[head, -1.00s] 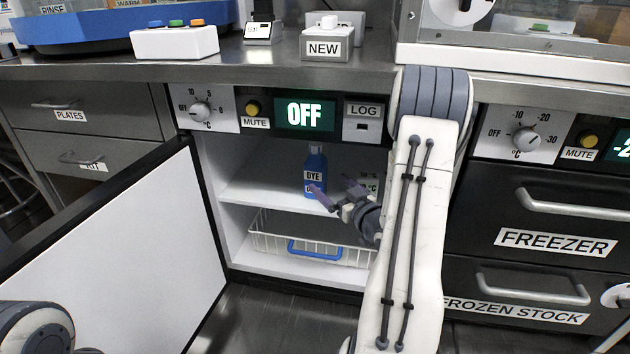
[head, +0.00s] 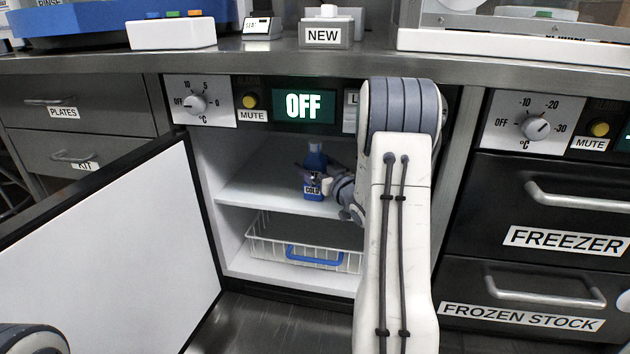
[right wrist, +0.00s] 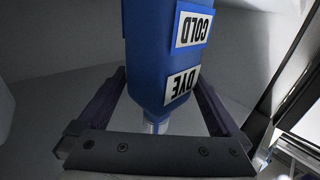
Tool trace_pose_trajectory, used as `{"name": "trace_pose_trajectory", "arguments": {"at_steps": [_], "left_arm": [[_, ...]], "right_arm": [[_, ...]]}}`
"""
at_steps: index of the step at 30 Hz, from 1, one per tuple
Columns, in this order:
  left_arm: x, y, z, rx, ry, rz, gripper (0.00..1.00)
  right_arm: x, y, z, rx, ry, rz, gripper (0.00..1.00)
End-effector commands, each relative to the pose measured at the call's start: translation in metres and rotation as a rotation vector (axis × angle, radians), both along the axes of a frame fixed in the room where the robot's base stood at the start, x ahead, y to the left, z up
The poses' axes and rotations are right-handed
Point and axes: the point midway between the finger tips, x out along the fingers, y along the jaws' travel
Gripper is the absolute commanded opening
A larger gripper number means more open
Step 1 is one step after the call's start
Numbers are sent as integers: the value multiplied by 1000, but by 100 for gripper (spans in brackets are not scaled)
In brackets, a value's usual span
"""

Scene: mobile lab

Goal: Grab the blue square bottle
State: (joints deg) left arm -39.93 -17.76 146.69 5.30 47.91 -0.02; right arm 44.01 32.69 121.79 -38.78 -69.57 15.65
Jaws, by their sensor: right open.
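In the right wrist view the bottle (right wrist: 160,50) shows labels COLD and DYE and lies between the two fingers. My right gripper (head: 313,178) is open around the bottle, with a finger on each side; whether either finger touches it I cannot tell. In the head view the gripper hides part of the bottle's middle. My left gripper is out of view.
The fridge door (head: 100,245) stands open at the left. A white wire basket (head: 270,250) with a blue handle sits below the shelf (head: 250,195). My right arm hides the fridge's right side. The freezer drawers (head: 560,240) are closed at the right.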

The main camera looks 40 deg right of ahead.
Motion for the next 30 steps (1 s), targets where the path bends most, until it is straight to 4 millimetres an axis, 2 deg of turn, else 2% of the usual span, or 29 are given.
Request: {"name": "trace_pose_trajectory", "arguments": {"at_steps": [5,6,8,9,13,23,30], "left_arm": [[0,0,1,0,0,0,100],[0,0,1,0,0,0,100],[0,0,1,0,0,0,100],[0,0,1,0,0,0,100],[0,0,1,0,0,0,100],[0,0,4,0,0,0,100],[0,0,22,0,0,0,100]], "right_arm": [[0,0,1,0,0,0,100],[0,0,1,0,0,0,92],[0,0,1,0,0,0,69],[0,0,1,0,0,0,54],[0,0,1,0,0,0,5],[0,0,5,-1,-3,0,5],[0,0,25,-2,-4,0,5]]}}
